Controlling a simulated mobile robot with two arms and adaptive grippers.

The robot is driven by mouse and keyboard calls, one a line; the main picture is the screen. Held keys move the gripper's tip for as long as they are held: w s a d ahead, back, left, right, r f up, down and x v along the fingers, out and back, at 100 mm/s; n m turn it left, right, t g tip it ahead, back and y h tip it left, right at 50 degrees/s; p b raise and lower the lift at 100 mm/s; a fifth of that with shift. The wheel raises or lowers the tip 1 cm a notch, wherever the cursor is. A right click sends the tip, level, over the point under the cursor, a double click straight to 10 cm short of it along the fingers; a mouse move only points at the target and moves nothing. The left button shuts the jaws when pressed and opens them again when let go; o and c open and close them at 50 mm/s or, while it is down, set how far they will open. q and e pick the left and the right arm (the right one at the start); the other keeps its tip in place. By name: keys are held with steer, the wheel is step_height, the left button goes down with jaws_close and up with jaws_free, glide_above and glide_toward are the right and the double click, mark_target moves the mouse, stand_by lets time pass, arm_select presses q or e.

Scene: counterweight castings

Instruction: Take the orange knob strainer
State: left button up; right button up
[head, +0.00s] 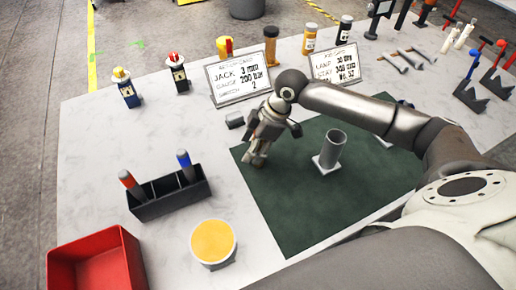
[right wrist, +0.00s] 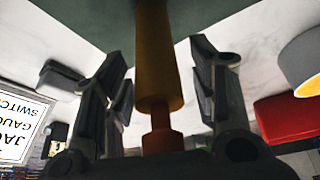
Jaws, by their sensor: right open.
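The orange knob strainer (right wrist: 157,55) shows in the right wrist view as an upright yellow-orange cylinder with a darker orange-red knob at the palm end. My right gripper (right wrist: 160,90) is open, with one finger on each side of the cylinder and visible gaps to it. In the head view my right gripper (head: 256,158) is low over the left edge of the green mat. I cannot make out the strainer there; the gripper seems to hide it. My left gripper is not in view.
A grey tube on a white base (head: 330,152) stands on the green mat (head: 300,215). A black rack (head: 170,200), a yellow-topped cylinder (head: 213,243) and a red bin (head: 95,262) are at left and front. Signs (head: 238,80) and several bottles stand behind.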

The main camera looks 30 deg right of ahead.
steer(key=shift+c, duration=0.4)
steer(key=c, duration=1)
steer(key=shift+c, duration=0.2)
steer(key=shift+r, duration=0.15)
